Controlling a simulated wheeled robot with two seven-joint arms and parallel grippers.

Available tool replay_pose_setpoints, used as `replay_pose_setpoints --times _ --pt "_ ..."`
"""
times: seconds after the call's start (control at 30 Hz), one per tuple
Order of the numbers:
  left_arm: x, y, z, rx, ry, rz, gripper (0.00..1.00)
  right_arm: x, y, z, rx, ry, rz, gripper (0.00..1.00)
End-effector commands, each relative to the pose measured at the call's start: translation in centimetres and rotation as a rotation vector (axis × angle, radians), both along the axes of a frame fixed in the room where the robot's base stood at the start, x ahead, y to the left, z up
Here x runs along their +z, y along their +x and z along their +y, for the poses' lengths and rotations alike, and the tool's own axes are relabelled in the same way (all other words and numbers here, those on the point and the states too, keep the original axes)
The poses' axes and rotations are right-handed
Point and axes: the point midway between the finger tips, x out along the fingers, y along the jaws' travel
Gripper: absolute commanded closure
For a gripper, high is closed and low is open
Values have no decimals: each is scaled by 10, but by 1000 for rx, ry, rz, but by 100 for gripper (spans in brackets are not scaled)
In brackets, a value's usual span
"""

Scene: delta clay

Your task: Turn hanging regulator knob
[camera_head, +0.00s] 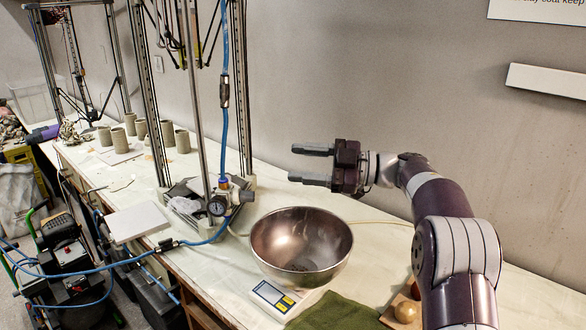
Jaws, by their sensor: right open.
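The regulator (229,196) hangs on the blue air hose (224,130) in front of the printer frame. It has a round gauge (217,206) facing me and a dark knob (247,196) on its right side. My right gripper (294,164) is open and empty. Its two fingers point left, to the right of the regulator and higher in the picture, clearly apart from it. My left gripper is out of view.
A metal bowl (301,246) stands below the right gripper, with a scale (272,297) and a green cloth (337,313) in front. Printer rods (196,100) rise close behind the regulator. Clay cups (182,141) stand farther left. A wall shelf (545,81) is at upper right.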

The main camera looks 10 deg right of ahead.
Motion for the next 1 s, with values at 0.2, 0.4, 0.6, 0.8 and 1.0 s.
replay_pose_setpoints --times 0.2,0.4,0.6,0.8,1.0 --pt "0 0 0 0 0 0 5 0 0 0 0 0 0 47" --pt "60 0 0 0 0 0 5 28 11 7 21 23 62 47" --pt "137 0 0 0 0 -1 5 8 36 22 31 117 372 47" --pt "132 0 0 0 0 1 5 -37 45 23 1 193 623 47" --pt "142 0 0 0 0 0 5 -77 45 23 1 194 626 47"
